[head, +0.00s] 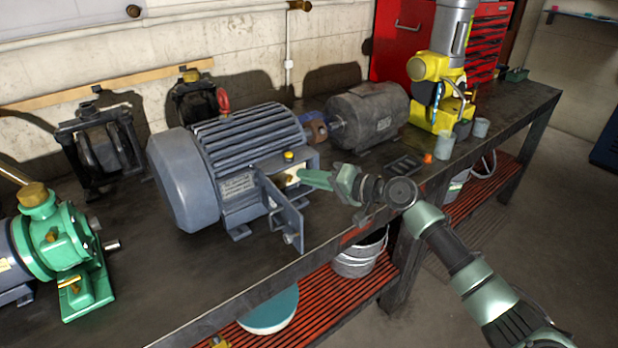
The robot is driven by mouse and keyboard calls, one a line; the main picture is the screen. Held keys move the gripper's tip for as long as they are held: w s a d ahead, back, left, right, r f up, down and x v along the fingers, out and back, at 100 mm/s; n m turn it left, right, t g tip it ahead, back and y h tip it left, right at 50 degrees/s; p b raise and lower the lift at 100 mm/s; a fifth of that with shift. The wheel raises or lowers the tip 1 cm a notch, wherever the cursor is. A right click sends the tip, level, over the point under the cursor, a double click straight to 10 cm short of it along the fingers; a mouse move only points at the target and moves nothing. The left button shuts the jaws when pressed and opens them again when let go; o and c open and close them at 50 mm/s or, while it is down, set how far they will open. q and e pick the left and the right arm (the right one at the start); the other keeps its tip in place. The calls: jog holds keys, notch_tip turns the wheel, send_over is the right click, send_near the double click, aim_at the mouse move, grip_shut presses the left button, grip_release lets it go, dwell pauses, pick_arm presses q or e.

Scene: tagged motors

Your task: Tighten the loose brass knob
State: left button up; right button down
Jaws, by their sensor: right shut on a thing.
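A blue-grey motor (232,160) stands on the workbench, with an open terminal box (270,172) on its right side. The box's hinged cover (287,222) hangs open toward the front. My right gripper (298,176) reaches into the box from the right, its green fingers closed at the pale interior. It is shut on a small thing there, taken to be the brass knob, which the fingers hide. My left gripper is out of view.
A green pump (60,245) with a brass cap stands at the left. A dark grey motor (368,117) and a yellow machine (440,85) stand farther right. A small orange piece (428,158) lies near the bench edge. The front left bench is clear.

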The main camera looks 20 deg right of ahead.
jog(key=shift+s+f, duration=0.1)
jog(key=shift+f, duration=0.3)
jog(key=c, duration=1.7)
grip_release()
jog(key=shift+s+d+r, duration=0.1)
jog(key=shift+d+r, duration=0.1)
jog(key=shift+r, duration=0.1)
jog(key=shift+s, duration=0.1)
jog(key=b+v, duration=0.2)
jog(key=v, duration=0.5)
jog(key=shift+s+d, duration=0.25)
jog(key=shift+o, duration=0.4)
jog(key=shift+r, duration=0.1)
